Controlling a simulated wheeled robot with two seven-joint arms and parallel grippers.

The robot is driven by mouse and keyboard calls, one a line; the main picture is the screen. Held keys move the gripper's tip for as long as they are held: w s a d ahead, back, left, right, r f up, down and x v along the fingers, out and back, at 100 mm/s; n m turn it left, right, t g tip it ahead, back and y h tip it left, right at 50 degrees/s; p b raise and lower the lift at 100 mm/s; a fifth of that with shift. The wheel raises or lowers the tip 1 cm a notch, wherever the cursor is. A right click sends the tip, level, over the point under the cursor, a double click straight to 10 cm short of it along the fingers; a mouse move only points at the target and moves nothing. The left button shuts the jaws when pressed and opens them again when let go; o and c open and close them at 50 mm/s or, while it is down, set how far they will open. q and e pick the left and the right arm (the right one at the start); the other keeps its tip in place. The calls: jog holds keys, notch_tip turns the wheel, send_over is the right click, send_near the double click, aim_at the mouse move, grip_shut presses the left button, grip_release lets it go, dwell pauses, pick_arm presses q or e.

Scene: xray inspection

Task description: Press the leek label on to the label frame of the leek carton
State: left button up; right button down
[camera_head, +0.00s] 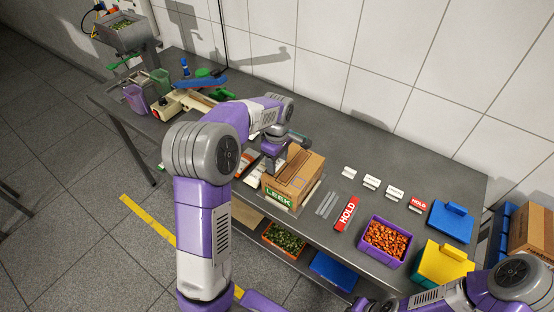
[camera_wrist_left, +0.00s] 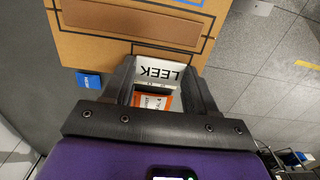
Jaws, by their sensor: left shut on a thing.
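The leek carton (camera_head: 309,169) is a brown box on the steel table, with a dark brown strip on top and a green LEEK sign (camera_head: 278,197) at its front. A thin blue outline, the label frame (camera_head: 299,183), shows on the carton and partly at the top edge of the left wrist view. My left gripper (camera_head: 273,161) is at the carton's left side. In the left wrist view its fingers (camera_wrist_left: 160,80) are shut on the white leek label (camera_wrist_left: 160,68), whose text is upside down beside the carton's edge (camera_wrist_left: 85,46).
Beyond are a purple crate of orange pieces (camera_head: 365,242), a blue lidded box (camera_head: 450,221) and a yellow-green one (camera_head: 440,262). A lower shelf holds more trays.

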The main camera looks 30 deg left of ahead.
aim_at(277, 164)
pick_arm(q)
jog(key=shift+f, duration=0.25)
jog(key=shift+f, duration=0.25)
dwell(0.4)
jog(key=o, duration=1)
jog(key=shift+r, duration=0.1)
notch_tip(277, 164, up, 8)
jog(key=shift+f+p, duration=0.25)
jog(key=shift+p, duration=0.35)
